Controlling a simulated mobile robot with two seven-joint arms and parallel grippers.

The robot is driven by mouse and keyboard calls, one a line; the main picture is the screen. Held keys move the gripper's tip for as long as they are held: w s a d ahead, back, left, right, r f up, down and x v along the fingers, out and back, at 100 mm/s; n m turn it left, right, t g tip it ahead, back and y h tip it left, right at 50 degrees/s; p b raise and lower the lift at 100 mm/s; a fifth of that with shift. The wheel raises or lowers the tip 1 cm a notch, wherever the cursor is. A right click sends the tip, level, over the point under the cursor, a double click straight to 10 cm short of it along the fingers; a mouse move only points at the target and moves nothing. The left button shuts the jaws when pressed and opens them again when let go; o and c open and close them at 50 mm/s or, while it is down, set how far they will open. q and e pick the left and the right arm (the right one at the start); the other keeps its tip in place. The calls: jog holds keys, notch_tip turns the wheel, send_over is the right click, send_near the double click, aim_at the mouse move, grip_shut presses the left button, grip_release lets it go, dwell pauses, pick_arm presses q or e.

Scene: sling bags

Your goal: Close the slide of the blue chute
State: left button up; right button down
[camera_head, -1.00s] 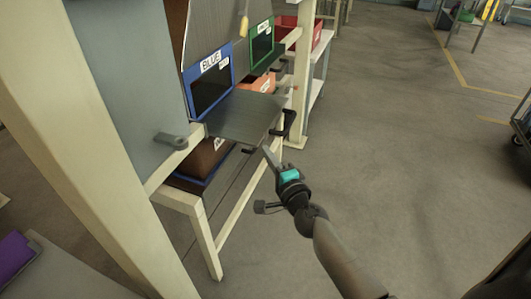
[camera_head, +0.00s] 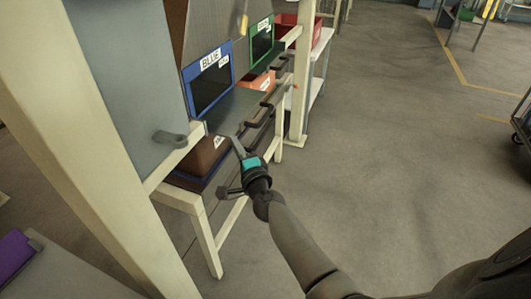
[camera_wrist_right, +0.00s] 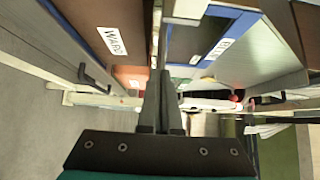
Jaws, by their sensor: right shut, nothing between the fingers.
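The blue chute (camera_head: 207,90) has a blue-framed opening and a BLUE label, left of centre in the head view. In the right wrist view the closed fingers (camera_wrist_right: 160,100) point between a brown bin (camera_wrist_right: 105,35) and a blue-edged panel (camera_wrist_right: 205,40). My left gripper is not in view.
A green-framed chute (camera_head: 262,42) stands beyond the blue one, with an orange bin (camera_head: 258,82) below. A brown bin (camera_head: 208,152) sits under the slide. A cream post (camera_head: 95,150) blocks the left.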

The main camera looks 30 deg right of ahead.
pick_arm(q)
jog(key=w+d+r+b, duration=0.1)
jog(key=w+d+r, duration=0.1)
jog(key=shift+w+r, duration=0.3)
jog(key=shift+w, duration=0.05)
pick_arm(e)
jog(key=w+a, duration=0.5)
jog(key=shift+w, duration=0.4)
jog(key=shift+r, duration=0.1)
